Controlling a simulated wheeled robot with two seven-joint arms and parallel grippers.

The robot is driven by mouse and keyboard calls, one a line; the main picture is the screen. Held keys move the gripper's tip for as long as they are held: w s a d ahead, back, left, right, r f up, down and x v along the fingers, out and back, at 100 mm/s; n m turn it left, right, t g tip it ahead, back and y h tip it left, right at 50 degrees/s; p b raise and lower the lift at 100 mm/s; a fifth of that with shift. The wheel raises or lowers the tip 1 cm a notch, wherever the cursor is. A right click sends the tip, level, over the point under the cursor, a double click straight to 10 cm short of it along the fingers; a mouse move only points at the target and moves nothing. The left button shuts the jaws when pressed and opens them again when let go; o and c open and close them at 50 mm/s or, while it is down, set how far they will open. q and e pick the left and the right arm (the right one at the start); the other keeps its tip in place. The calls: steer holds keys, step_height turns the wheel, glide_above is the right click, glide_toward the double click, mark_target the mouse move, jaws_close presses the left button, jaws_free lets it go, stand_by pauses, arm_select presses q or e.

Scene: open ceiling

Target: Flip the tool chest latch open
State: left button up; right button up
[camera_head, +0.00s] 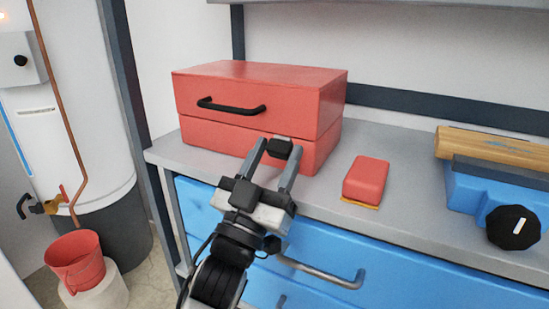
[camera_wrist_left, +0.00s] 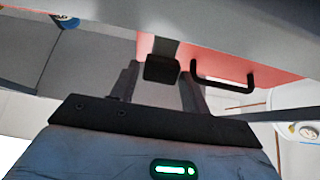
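The red tool chest (camera_head: 258,98) stands on the grey workbench, with a black handle (camera_head: 231,106) on its upper front. A black latch block (camera_head: 281,148) is at the right part of its lower front, close to the seam. The chest front (camera_wrist_left: 225,60), the latch block (camera_wrist_left: 162,68) on a grey strip and the handle (camera_wrist_left: 223,84) also show in the left wrist view. My left gripper (camera_head: 280,144) is open in front of the chest, with its fingers on either side of the latch block. Contact with the block cannot be told.
A red box-like item (camera_head: 366,180) lies right of the chest on the workbench (camera_head: 408,160). Farther right are a blue tool (camera_head: 480,189) with a black knob and a wooden piece (camera_head: 495,147). Blue drawers (camera_head: 325,250) are below. A red bucket (camera_head: 76,262) stands at lower left.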

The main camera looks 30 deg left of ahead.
arm_select(q)
steer(key=shift+o, duration=0.6)
steer(key=shift+s+f, duration=0.3)
steer(key=b+v, duration=0.6)
steer(key=v, duration=0.5)
steer(key=shift+s, duration=0.15)
arm_select(e)
steer(key=shift+t+y, duration=0.3)
steer(key=shift+y, duration=0.3)
steer(key=shift+w+a+f, duration=0.3)
steer(key=shift+a+f, duration=0.25)
steer(key=shift+f, duration=0.3)
steer(key=shift+w+a+f, duration=0.25)
steer(key=shift+a+f, duration=0.3)
steer(key=shift+f, duration=0.3)
arm_select(q)
steer(key=shift+r, duration=0.1)
steer(key=shift+c, duration=0.4)
